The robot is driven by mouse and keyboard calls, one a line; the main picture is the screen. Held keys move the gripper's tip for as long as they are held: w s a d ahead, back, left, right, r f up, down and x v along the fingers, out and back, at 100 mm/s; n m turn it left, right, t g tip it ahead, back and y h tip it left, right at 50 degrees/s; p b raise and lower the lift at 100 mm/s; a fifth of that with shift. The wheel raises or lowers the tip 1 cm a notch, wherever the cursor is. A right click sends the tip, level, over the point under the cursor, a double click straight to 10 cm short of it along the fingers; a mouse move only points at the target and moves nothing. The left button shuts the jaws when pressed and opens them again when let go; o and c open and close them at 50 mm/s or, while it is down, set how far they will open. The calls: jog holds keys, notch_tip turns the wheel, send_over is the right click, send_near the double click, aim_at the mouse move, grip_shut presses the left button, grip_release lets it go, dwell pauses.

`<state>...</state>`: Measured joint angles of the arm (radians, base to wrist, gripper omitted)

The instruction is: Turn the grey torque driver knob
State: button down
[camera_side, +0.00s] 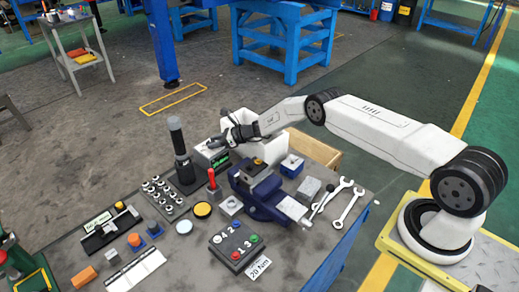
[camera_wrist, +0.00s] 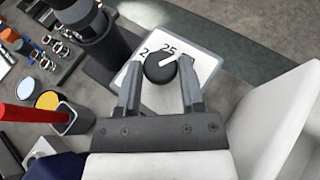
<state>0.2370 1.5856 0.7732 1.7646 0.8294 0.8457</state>
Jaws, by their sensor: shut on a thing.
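The dark grey torque driver knob (camera_wrist: 158,69) is round with a white pointer line, angled up and right. It sits on a white dial plate (camera_wrist: 201,66) that shows "25" and other partly covered numbers. My gripper (camera_wrist: 160,66) has one finger on each side of the knob and is shut on it. In the side view the torque driver (camera_side: 203,153) is a grey box with a green display, and my gripper (camera_side: 226,137) is over its top. The knob itself is hidden there.
A tall black cylinder (camera_side: 179,141) stands just left of the torque driver. A red-handled lever (camera_side: 212,180) and a blue vise (camera_side: 262,196) are in front. Several nuts, a button box (camera_side: 237,246) and wrenches (camera_side: 347,207) lie across the table.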

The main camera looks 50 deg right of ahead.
jog(key=shift+w+r+n+g+y, duration=0.1)
jog(key=shift+r+n+g+y, duration=0.05)
jog(key=shift+n+g+y, duration=0.4)
jog(key=shift+c, duration=2.2)
grip_release()
jog(key=shift+o, duration=1.1)
jog(key=shift+r, duration=0.1)
jog(key=shift+r, duration=1.5)
jog(key=s+r, duration=0.9)
jog(key=s, duration=0.5)
jog(key=shift+a+r, duration=0.25)
jog(key=shift+r, duration=0.1)
